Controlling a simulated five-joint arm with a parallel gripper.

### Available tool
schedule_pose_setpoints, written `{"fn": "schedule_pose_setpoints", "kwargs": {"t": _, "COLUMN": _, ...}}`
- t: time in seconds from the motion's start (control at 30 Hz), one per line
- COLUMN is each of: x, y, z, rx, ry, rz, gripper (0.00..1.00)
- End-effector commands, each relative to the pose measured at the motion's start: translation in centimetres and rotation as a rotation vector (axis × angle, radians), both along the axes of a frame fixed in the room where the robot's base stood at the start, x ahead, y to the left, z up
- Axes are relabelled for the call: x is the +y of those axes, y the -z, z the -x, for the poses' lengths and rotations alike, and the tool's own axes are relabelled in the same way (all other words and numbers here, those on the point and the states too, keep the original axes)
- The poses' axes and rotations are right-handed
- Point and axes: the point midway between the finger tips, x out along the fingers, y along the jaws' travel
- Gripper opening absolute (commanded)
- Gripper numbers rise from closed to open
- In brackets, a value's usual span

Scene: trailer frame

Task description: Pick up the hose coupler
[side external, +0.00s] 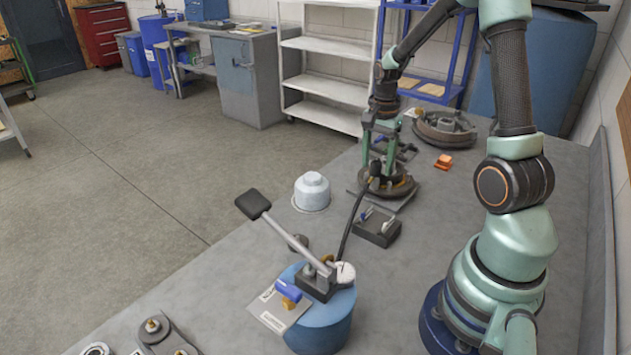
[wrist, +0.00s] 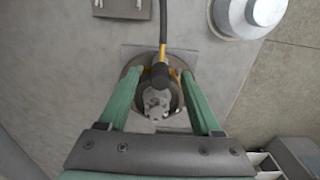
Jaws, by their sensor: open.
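The hose coupler (wrist: 160,76) is a dark fitting with a brass-yellow part, on the end of a black hose (wrist: 163,25). It sits over a round dark base (wrist: 133,74) with a pale metal piece beside it. In the side view the coupler (side external: 374,169) shows small at the hose's upper end. My gripper (wrist: 161,76) is open, with one green finger on each side of the coupler and gaps between. In the side view my gripper (side external: 379,168) points down over the round base. Whether the fingertips reach below the coupler's top is unclear.
The hose runs to a blue drum (side external: 325,331) carrying a long-handled lever (side external: 285,240). A dark switch block (side external: 377,228) and a pale capped cylinder (side external: 312,191) stand close by. An orange piece (side external: 443,162) and a round part (side external: 444,128) lie behind.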

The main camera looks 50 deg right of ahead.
Motion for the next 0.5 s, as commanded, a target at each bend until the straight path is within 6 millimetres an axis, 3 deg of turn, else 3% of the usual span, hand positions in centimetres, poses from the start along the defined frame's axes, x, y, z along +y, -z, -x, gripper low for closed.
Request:
{"fn": "schedule_pose_setpoints", "kwargs": {"t": 0.3, "x": 0.02, "y": 0.76, "z": -0.02, "rx": -0.001, "ry": -0.001, "rz": 0.001, "gripper": 0.66}}
{"fn": "schedule_pose_setpoints", "kwargs": {"t": 0.33, "x": 0.02, "y": 0.75, "z": -0.02, "rx": -0.001, "ry": -0.001, "rz": 0.001, "gripper": 0.62}}
{"fn": "schedule_pose_setpoints", "kwargs": {"t": 0.5, "x": 0.02, "y": 0.73, "z": -0.03, "rx": -0.001, "ry": -0.001, "rz": 0.001, "gripper": 0.00}}
